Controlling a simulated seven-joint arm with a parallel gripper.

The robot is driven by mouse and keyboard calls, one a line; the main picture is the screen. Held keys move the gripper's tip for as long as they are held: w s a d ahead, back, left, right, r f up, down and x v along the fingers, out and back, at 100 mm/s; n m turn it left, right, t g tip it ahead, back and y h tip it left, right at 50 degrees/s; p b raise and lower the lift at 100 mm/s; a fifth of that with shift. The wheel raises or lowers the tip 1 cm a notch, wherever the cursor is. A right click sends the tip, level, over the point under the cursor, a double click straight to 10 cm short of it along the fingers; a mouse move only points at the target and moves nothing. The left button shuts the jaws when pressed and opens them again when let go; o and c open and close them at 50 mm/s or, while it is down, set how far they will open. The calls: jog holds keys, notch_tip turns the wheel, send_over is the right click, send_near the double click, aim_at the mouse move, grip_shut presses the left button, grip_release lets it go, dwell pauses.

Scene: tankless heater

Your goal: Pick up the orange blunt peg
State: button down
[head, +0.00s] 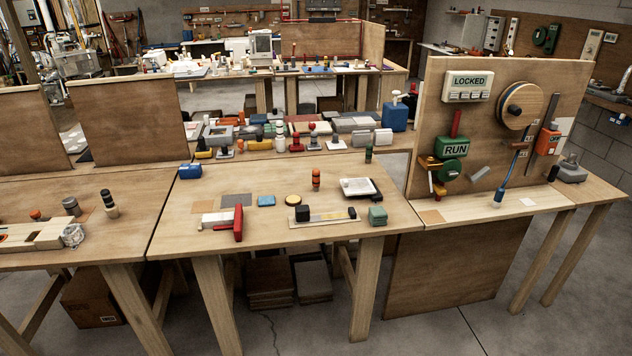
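An orange peg (316,180) with dark bands stands upright on the middle wooden table (180,225), right of the table's centre and towards the back. Its top looks blunt, but it is small in the picture. Nothing touches it that I can see. A smaller orange-topped piece (35,214) sits on the left table, and I cannot tell whether it is a peg. My gripper is not in view.
Near the peg are a round yellow disc (293,199), a white-and-black device (359,188) and a flat bar fixture (322,215). A red block (238,222) is front left. An upright panel (490,130) stands at right.

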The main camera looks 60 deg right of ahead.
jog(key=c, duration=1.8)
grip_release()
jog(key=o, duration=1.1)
